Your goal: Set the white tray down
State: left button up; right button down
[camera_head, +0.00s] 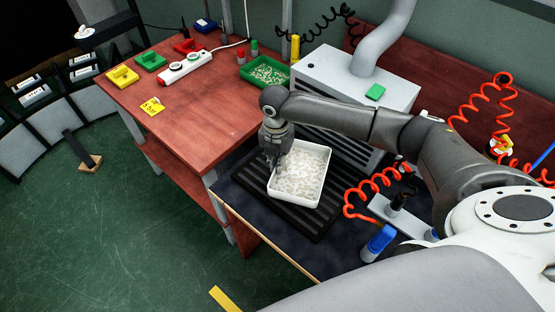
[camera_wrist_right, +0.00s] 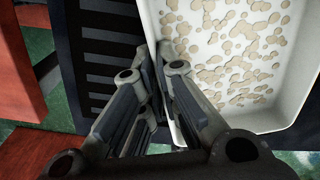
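The white tray (camera_head: 300,203), with many flat beige pieces in it, is over the black ribbed mat (camera_head: 247,166) on the dark bench. I cannot tell whether its underside touches the mat. My right gripper (camera_head: 275,162) points down at the tray's left wall. In the right wrist view the fingers (camera_wrist_right: 165,62) are closed together, one on each side of the wall of the white tray (camera_wrist_right: 277,122), gripping it. The fingertips are partly hidden by the wall. My left gripper is not in view.
A grey-white machine (camera_head: 330,75) with a duct stands behind the tray. A red-brown table (camera_head: 190,125) at the left holds a green tray (camera_head: 265,84) of pieces and coloured blocks. Red coiled hoses (camera_head: 375,185) and a blue-capped bottle (camera_head: 378,243) are close at the right.

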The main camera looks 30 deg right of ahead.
jog(key=c, duration=2.1)
grip_release()
jog(key=shift+f, duration=0.15)
jog(key=o, duration=0.5)
jog(key=shift+c, duration=0.2)
notch_tip(320, 180, up, 12)
jog(key=shift+a+r+b, duration=0.15)
jog(key=shift+r+b, duration=0.05)
jog(key=shift+b, duration=0.2)
jog(key=shift+w, duration=0.1)
